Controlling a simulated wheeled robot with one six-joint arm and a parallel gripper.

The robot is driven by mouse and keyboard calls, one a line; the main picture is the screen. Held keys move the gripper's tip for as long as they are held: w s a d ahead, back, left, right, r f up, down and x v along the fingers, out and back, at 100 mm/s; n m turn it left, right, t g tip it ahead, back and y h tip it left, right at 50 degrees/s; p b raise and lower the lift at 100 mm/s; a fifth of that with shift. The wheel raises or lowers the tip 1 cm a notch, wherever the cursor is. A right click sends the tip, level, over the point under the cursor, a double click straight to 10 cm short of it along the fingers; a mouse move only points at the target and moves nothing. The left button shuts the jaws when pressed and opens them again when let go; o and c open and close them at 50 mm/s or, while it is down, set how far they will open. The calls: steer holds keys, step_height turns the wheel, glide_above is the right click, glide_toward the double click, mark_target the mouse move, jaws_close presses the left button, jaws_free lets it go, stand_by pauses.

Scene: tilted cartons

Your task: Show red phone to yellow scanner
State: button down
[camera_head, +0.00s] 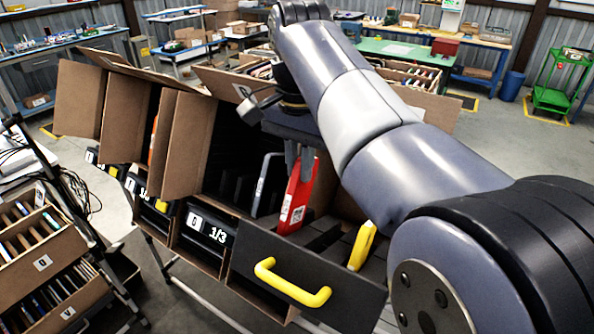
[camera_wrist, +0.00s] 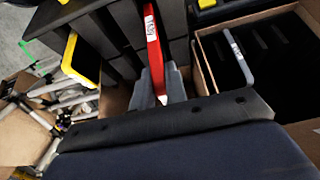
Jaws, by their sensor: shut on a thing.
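The red phone (camera_head: 297,196) stands near upright, a white label on its face, over the black slotted insert of the open drawer. My gripper (camera_head: 301,155) is shut on its upper end. In the wrist view the red phone (camera_wrist: 152,38) runs between black dividers from my gripper's grey fingers (camera_wrist: 159,86). I cannot tell whether its lower end is still in a slot. A slim yellow-edged device (camera_head: 362,246) stands in the same drawer to the right; it also shows in the wrist view (camera_wrist: 71,55). I cannot identify a yellow scanner for certain.
The drawer front (camera_head: 330,268) carries a yellow handle (camera_head: 290,283). A grey-edged phone (camera_head: 262,184) stands left of the red one, in the neighbouring carton marked 1/3. Open carton flaps (camera_head: 185,145) rise at left. Crates (camera_head: 45,262) stand at the lower left.

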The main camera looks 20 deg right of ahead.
steer(key=shift+w+d+r, duration=0.15)
steer(key=shift+d+r, duration=0.1)
steer(key=shift+r, duration=0.35)
steer(key=shift+w+d+r, duration=0.2)
steer(key=shift+d+r, duration=0.05)
steer(key=shift+r, duration=0.3)
steer(key=shift+w+d+r, duration=0.15)
steer(key=shift+d+r, duration=0.1)
steer(key=shift+r, duration=0.35)
